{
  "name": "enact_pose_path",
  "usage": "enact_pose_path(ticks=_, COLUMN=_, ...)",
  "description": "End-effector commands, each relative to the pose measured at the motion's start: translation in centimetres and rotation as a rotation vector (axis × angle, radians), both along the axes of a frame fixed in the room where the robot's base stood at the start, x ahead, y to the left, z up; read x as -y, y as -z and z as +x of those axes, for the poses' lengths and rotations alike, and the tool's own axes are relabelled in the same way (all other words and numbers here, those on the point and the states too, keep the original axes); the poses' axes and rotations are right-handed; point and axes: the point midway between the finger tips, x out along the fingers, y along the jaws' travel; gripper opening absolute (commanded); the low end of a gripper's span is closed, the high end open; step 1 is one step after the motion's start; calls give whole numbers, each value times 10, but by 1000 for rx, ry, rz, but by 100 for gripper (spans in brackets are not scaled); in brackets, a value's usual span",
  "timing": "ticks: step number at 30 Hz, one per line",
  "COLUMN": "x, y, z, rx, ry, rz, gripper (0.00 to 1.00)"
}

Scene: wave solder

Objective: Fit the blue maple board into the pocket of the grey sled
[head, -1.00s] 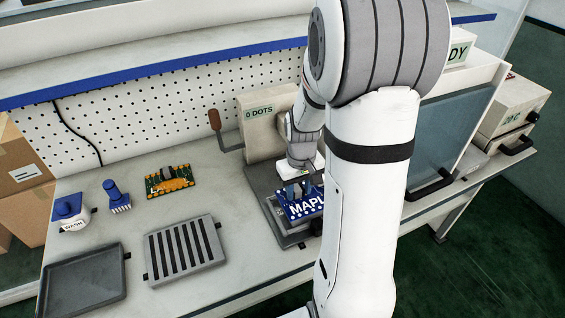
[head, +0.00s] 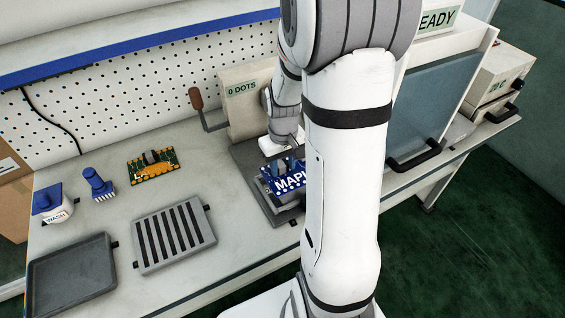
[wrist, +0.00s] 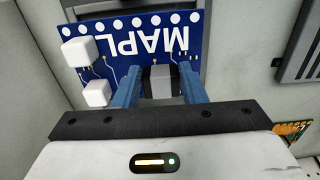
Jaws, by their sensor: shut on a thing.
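The blue board (head: 284,180) marked MAPL… is held in my gripper at the front of the "0 DOTS" machine; my arm covers its right part. In the wrist view the board (wrist: 130,45) spans the top, lettering upside down, with white blocks on it. My gripper (wrist: 163,90) is shut on a grey block at the board's edge. A grey framed piece (head: 288,216), apparently the sled, shows under the board's near side. Its pocket is mostly hidden. I cannot tell whether the board touches it.
The "0 DOTS" machine (head: 250,110) with its lever stands behind the board.

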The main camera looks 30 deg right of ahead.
Motion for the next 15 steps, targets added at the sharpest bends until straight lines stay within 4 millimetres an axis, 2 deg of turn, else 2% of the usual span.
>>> enact_pose_path(ticks=3, x=0, y=12, z=0, rx=0, ry=0, rz=0, gripper=6)
enact_pose_path(ticks=15, x=0, y=38, z=0, rx=0, ry=0, rz=0, gripper=6)
